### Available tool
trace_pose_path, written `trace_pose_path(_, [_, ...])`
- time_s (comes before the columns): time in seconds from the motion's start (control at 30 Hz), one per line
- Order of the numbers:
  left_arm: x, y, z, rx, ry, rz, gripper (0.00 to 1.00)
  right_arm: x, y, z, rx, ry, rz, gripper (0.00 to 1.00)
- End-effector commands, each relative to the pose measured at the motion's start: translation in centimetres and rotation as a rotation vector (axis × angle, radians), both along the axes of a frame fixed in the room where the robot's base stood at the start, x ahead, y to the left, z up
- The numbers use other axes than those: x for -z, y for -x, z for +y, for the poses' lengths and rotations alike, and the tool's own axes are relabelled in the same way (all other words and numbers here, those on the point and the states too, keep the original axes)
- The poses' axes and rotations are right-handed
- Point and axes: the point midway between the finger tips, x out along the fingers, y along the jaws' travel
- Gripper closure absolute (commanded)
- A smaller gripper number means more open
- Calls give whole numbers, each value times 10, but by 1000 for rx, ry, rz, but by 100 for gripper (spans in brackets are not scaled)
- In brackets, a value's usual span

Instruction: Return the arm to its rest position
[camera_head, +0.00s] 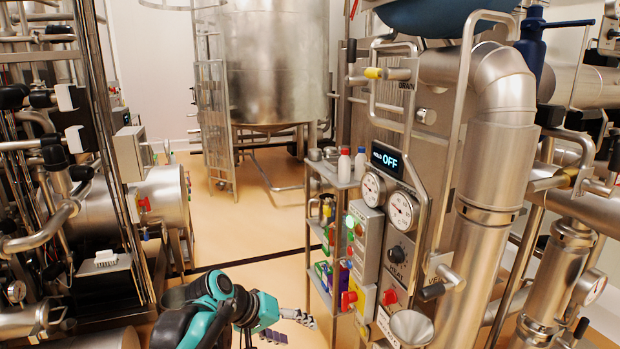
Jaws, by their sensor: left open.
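My left arm, black and teal, comes in at the bottom of the head view, left of centre. Its left gripper (287,326) points to the right, with two small grey fingers spread apart and nothing between them. It is over the tan floor, left of the control panel, and appears clear of it. My right gripper is not in view.
The control panel (397,262) with gauges, a lit "OFF" display (387,159) and red knobs stands right of the gripper. A shelf rack (316,262) holding bottles stands behind. Pipework and machinery fill the left side. Open floor (268,278) lies between.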

Motion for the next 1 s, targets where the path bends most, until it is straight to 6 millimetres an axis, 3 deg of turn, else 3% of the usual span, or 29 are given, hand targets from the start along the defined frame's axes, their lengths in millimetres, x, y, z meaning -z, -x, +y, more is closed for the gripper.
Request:
trace_pose_path(0.03, [3,23,12,-14,-56,-20,38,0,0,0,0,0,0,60])
trace_pose_path(0.3, [36,125,85,-70,-378,-144,38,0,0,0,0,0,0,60])
trace_pose_path(0.5, [65,175,126,-85,-559,-220,38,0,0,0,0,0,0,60])
trace_pose_path(0.67, [77,190,140,-87,-625,-249,38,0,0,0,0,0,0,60])
trace_pose_path(1.0, [78,191,142,-86,-636,-254,38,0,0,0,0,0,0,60])
